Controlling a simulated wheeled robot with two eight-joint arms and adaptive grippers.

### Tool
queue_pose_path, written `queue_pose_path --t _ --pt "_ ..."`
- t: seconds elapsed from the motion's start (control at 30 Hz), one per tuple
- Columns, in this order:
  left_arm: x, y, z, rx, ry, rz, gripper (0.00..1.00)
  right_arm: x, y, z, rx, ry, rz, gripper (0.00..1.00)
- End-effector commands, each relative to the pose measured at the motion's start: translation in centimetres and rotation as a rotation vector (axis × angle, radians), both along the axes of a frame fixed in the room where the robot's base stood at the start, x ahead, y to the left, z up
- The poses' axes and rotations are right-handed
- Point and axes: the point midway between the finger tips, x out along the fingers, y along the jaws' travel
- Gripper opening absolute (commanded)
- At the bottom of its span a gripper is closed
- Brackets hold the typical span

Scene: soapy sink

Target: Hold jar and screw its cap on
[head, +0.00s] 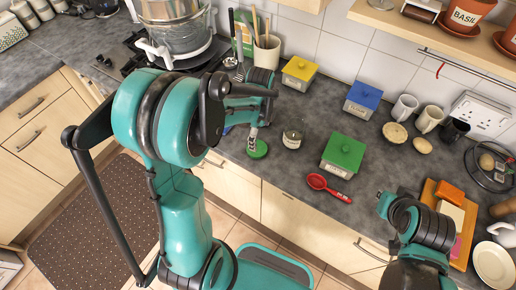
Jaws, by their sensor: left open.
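A small glass jar (292,139) with a pale label stands upright on the dark grey counter, with a dark top. Its rim is too small to read clearly. A round green cap (257,149) lies on the counter just left of the jar, near the front edge.
A green box (343,154), a blue box (362,100) and a yellow box (299,73) stand right of and behind the jar. A red spoon (327,186) lies near the front edge. Mugs (404,107) stand further right. A utensil pot (266,52) stands behind.

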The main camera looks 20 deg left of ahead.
Motion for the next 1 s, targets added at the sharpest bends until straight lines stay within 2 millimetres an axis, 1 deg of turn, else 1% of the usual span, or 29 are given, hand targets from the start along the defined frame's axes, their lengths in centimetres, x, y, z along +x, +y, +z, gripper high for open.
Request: queue_pose_path --t 0.13,0.33,0.63,0.73,0.9,1.0 --pt "0.0 0.0 -0.6 0.000 0.000 0.001 0.92 0.0 0.0 -0.2 0.000 0.000 0.000 0.00" --pt "0.0 0.0 -2.6 0.000 -0.001 0.001 0.92 0.0 0.0 -0.7 0.000 0.000 0.000 0.00" --pt "0.0 0.0 -2.8 0.000 -0.001 0.002 0.92 0.0 0.0 -0.7 0.000 0.000 0.000 0.00" --pt "0.0 0.2 -4.0 0.000 -0.001 0.002 0.92 0.0 0.0 -1.1 0.000 0.000 0.000 0.00" --pt "-0.1 0.4 -6.7 0.000 -0.001 0.001 0.92 0.0 0.0 -1.9 0.000 0.000 0.000 0.00" --pt "-0.1 0.4 -7.6 0.000 -0.001 0.001 0.92 0.0 0.0 -2.1 0.000 0.000 0.000 0.00"
